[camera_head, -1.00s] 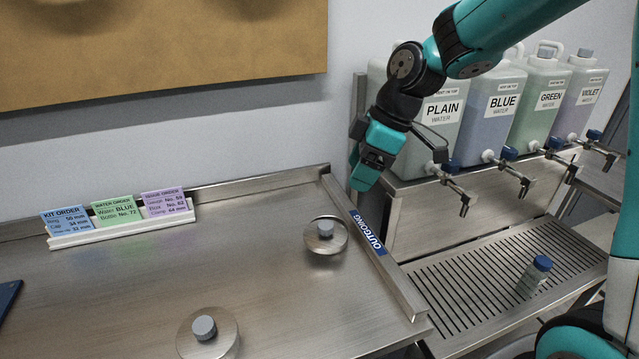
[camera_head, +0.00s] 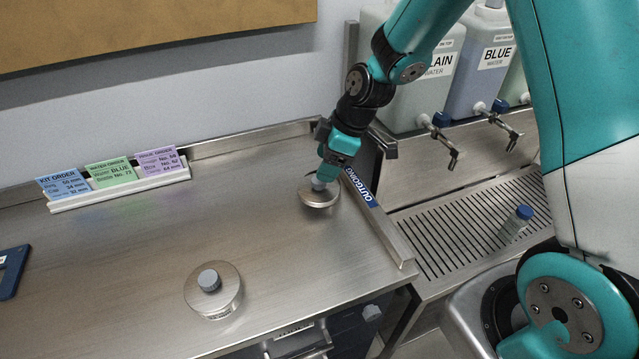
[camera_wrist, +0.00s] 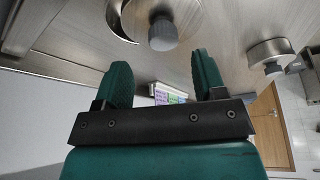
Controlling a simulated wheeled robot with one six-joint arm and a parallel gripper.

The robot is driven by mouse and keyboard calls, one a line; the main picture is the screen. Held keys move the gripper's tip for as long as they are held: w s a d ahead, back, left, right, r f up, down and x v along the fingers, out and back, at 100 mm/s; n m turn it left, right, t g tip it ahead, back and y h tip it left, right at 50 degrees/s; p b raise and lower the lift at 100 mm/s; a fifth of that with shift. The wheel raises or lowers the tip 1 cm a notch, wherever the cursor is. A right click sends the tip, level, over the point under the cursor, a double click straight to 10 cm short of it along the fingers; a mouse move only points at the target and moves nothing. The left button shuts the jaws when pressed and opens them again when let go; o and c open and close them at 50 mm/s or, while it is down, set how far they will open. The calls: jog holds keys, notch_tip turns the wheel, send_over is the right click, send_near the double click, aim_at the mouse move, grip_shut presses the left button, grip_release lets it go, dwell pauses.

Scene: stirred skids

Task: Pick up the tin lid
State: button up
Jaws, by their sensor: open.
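A round metal tin lid with a grey knob (camera_head: 318,195) is near the far right corner of the steel table. My gripper (camera_head: 323,176) points down right over it, and its fingers partly hide the knob. In the wrist view, the open green fingers (camera_wrist: 160,66) are empty. The grey knob (camera_wrist: 163,34) shows just beyond the fingertips, roughly between them. A curved metal rim beside the lid is partly cut off. A second round tin with a grey knob (camera_head: 214,284) stands nearer on the table; it also shows in the wrist view (camera_wrist: 271,52).
A raised rail with an OUTGOING label (camera_head: 359,187) runs close to the lid's right. A card holder (camera_head: 120,188) stands along the back. Water jugs with taps and a slatted drain tray (camera_head: 450,240) are to the right, with a blue-capped bottle (camera_head: 515,222). The table's middle is clear.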

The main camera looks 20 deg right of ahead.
jog(key=x, duration=0.3)
jog(key=p+x, duration=0.1)
jog(key=shift+s+f, duration=0.25)
jog(key=shift+f, duration=0.1)
jog(key=shift+c, duration=0.2)
jog(key=c, duration=1)
notch_tip(320, 180, up, 19)
jog(key=b, duration=0.2)
jog(key=p, duration=0.4)
send_near(312, 192)
jog(key=w+r, duration=0.1)
jog(key=w, duration=0.3)
jog(key=shift+n, duration=0.3)
jog(key=shift+s+a+f+b, duration=0.1)
jog(key=shift+s+f+b, duration=0.05)
jog(key=shift+f+b, duration=2.7)
